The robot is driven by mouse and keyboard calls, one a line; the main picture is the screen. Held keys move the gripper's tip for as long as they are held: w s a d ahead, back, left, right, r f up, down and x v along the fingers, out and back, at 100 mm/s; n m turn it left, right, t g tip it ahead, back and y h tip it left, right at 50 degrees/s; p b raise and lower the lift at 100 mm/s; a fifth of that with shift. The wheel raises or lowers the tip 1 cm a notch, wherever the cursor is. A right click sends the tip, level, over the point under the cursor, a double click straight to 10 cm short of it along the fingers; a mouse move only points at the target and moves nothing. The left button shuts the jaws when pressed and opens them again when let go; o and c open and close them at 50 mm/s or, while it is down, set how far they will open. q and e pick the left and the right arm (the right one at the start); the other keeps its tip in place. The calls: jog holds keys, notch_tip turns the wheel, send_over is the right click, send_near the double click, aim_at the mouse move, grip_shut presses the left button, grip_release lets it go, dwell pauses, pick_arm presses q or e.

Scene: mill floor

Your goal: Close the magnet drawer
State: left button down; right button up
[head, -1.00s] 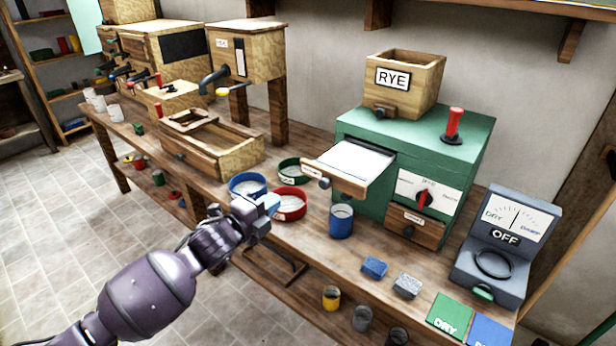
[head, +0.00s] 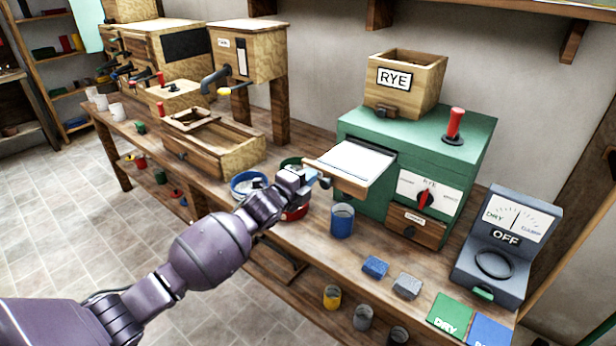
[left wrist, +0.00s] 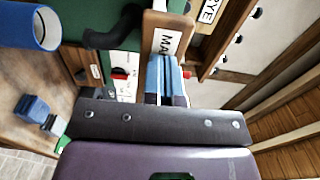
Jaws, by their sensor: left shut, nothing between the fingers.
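The magnet drawer (head: 352,160) sticks out of the left part of the green machine (head: 420,136), its white inside showing. In the left wrist view its wooden front (left wrist: 167,22) carries a label, partly hidden, that begins "MA", with a dark curved knob (left wrist: 112,38) beside it. My left gripper (head: 319,179) is shut and empty, with its blue fingers right at the drawer's front. The fingers (left wrist: 165,78) point at the label in the left wrist view; I cannot tell whether they touch it. My right gripper is out of view.
A blue cup (head: 342,220) stands just right of my gripper. Blue (head: 248,184), red and green round containers are left of and behind it, partly hidden. A smaller drawer (head: 416,226) sits shut under the red dial. A grey meter (head: 496,250) stands at the right.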

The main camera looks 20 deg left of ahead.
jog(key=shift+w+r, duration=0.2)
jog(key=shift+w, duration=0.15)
pick_arm(q)
jog(key=shift+w, duration=0.15)
